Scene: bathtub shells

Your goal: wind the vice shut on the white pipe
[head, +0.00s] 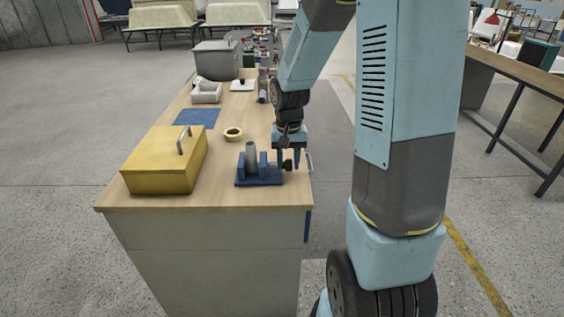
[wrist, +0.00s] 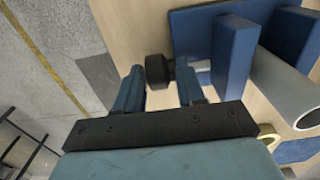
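The blue vice (head: 259,180) sits near the front right of the wooden bench. The pipe (head: 251,157), grey-white, stands upright between its jaws; its open end shows in the wrist view (wrist: 290,105). The near blue jaw (wrist: 232,62) is beside the pipe; I cannot tell whether they touch. The vice's black knob (wrist: 158,70) is on a short light spindle (wrist: 201,65). My gripper (head: 287,160) points down at the knob's side of the vice. Its two fingers (wrist: 160,82) are apart, with the knob between or just beyond their tips. Contact with the knob is not clear.
A yellow box (head: 160,163) with a handle stands left of the vice. The bench's right edge is close to my gripper.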

